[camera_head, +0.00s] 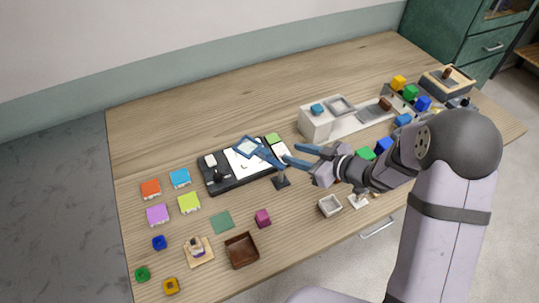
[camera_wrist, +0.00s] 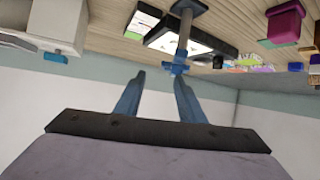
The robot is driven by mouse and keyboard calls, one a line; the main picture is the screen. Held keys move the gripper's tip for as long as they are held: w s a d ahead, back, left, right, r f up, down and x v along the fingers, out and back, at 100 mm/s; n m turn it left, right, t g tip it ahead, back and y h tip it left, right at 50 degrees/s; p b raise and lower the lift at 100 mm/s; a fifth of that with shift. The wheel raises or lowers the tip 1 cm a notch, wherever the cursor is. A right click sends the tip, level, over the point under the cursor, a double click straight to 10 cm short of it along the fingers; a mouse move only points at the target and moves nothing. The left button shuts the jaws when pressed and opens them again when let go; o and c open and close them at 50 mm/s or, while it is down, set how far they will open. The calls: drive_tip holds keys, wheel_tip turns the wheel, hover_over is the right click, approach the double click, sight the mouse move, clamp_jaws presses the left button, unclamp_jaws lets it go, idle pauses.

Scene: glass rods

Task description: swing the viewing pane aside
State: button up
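The viewing pane (camera_head: 247,147) is a small blue-framed square on a blue arm (camera_head: 268,158) that slants down right to a post with a dark base (camera_head: 281,183). It lies over the white area of a black tray (camera_head: 212,182). My gripper (camera_head: 292,155) is open, its two blue fingers just right of the blue arm, pointing left. In the wrist view, which looks inverted, my gripper (camera_wrist: 160,80) is open with nothing between its fingers. The grey post (camera_wrist: 185,32) ends in a blue piece (camera_wrist: 175,68) just beyond the right fingertip. I cannot tell whether they touch.
A white box-like stand (camera_head: 316,124) is behind my gripper. A magenta cube (camera_head: 263,218), a brown open box (camera_head: 241,251) and a pale tray (camera_head: 330,205) are in front. Coloured tiles and rings lie at the left. The table's back left is clear.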

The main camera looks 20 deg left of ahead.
sight(268, 153)
drive_tip(key=shift+n+g+y, duration=0.4)
drive_tip(key=shift+g+y, duration=0.2)
drive_tip(key=shift+a+f+p, duration=0.35)
drive_tip(key=shift+a+f, duration=0.1)
drive_tip(key=shift+a, duration=0.95)
drive_tip(key=shift+a+f+p, duration=0.4)
drive_tip(key=shift+a+f, duration=0.1)
drive_tip(key=shift+a, duration=0.9)
drive_tip(key=shift+a+f+p, duration=0.35)
drive_tip(key=shift+a+f, duration=0.1)
drive_tip(key=shift+a, duration=0.95)
drive_tip(key=shift+c, duration=0.2)
clamp_jaws()
